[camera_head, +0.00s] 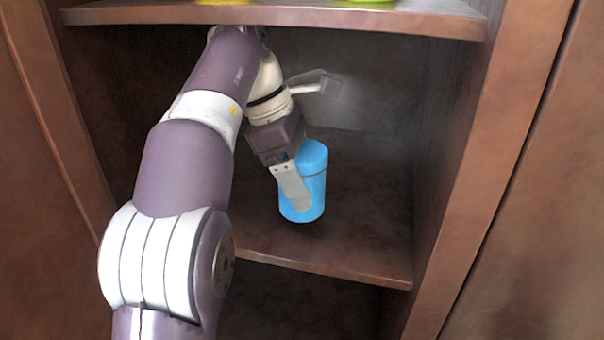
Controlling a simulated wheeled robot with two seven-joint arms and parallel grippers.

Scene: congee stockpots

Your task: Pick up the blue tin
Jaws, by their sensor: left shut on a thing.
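The blue tin (316,163) is a light blue cylinder with a lid, in the middle compartment of a brown wooden cabinet. It is upright with a slight tilt. My left gripper (297,193) reaches in from the left and is shut on the tin. One finger lies across the tin's near left side; the other finger is hidden behind it. I cannot tell for sure whether the tin's base touches the shelf. My right gripper is not in view.
The tin is over the cabinet's middle shelf (370,235), which is clear to the right. An upper shelf (420,22) holds yellow and green things, mostly cut off. The cabinet's right side wall (490,150) bounds the compartment. A darker space lies below.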

